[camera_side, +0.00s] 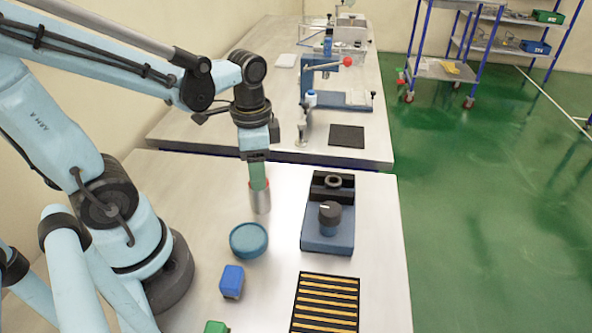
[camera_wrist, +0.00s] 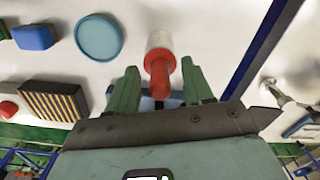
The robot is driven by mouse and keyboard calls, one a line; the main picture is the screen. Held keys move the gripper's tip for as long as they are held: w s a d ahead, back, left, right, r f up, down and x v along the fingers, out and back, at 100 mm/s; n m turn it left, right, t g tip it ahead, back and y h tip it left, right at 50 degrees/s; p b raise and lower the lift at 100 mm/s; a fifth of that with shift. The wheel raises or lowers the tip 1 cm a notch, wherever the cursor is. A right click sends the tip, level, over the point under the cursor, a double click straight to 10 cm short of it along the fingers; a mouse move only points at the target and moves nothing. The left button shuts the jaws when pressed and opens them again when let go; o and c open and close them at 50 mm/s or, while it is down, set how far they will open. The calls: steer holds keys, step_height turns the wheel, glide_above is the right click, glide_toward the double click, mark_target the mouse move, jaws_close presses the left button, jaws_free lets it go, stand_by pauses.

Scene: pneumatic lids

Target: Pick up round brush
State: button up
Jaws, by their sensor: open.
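The round brush seems to be the red-handled piece with a silvery cylinder. In the wrist view its red handle (camera_wrist: 160,72) lies between my green fingers, with the pale cylinder (camera_wrist: 159,41) beyond the fingertips. In the side view the silvery cylinder (camera_side: 261,201) stands upright on the table, with a little red at its top. My gripper (camera_side: 259,182) points down right over it, and its fingers hide most of the handle there. In the wrist view my gripper (camera_wrist: 160,75) is open, with a finger on each side of the handle. Bristles cannot be made out.
A blue round dish (camera_side: 249,240) lies close in front. A blue block (camera_side: 231,282) and a green block (camera_side: 216,327) are nearer. A blue fixture (camera_side: 328,240) with a black knob stands right, behind a striped tray (camera_side: 309,318). A second bench (camera_side: 210,128) is behind.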

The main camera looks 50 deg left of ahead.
steer(key=shift+f, duration=0.35)
jaws_close()
steer(key=shift+r, duration=0.2)
